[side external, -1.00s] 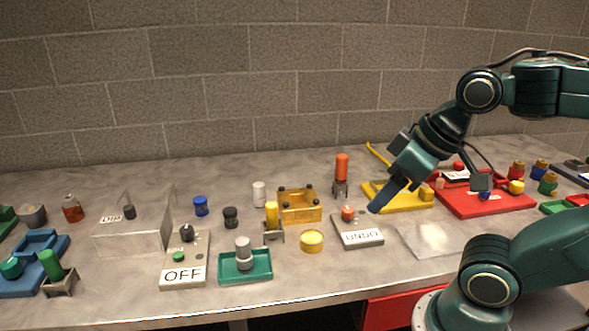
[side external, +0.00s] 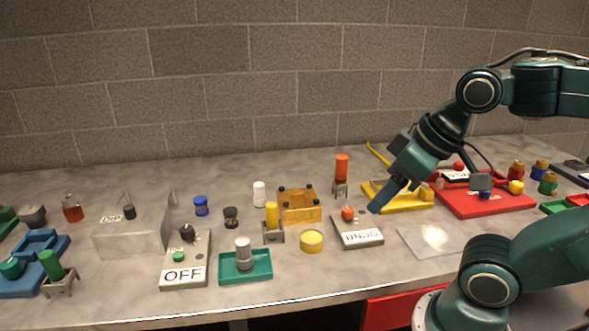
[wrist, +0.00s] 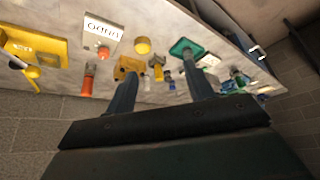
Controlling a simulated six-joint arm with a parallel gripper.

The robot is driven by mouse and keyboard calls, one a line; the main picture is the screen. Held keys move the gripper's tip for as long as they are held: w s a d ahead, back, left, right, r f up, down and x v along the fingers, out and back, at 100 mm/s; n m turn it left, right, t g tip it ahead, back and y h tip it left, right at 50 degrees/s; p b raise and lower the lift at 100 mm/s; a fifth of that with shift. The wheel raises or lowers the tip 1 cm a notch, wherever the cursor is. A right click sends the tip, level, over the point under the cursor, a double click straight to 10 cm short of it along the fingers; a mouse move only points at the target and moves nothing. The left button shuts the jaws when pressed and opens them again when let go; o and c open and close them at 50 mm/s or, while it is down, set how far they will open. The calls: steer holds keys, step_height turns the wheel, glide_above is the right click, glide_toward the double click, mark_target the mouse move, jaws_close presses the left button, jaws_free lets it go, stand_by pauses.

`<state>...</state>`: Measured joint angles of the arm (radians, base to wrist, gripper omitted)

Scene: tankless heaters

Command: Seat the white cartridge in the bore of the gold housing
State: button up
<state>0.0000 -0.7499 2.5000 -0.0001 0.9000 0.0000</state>
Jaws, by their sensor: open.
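The gold housing (side external: 300,206) is a translucent yellow block with dark bolts, standing mid-table in the side view; it also shows in the wrist view (wrist: 126,68). Its bore cannot be made out. A white capped cylinder (side external: 259,194) stands upright on the table just left of it. A paler grey-white cylinder (side external: 243,252) stands in a green tray (side external: 232,275) in front. I cannot tell for certain which is the cartridge. My gripper (side external: 377,206) is above the table, right of the housing. In the wrist view my gripper (wrist: 159,72) has its fingers apart with nothing held.
A panel marked UNDO (side external: 360,236) with an orange knob lies close by my fingertips. An orange cylinder on a stand (side external: 341,168) and a yellow cylinder on a stand (side external: 271,216) flank the housing. A yellow disc (side external: 312,240) lies in front. A yellow tray (side external: 405,202) is behind my gripper.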

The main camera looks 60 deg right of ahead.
stand_by(0.8)
steer(key=w+d+r+m+g, duration=0.1)
steer(key=w+r+m, duration=0.4)
steer(key=w, duration=0.4)
steer(key=m+g, duration=0.5)
steer(key=m, duration=1.4)
glide_above(260, 183)
step_height(260, 183, down, 10)
steer(key=shift+a+f, duration=0.1)
steer(key=shift+f, duration=0.1)
steer(key=shift+f, duration=0.1)
steer(key=shift+f, duration=4.15)
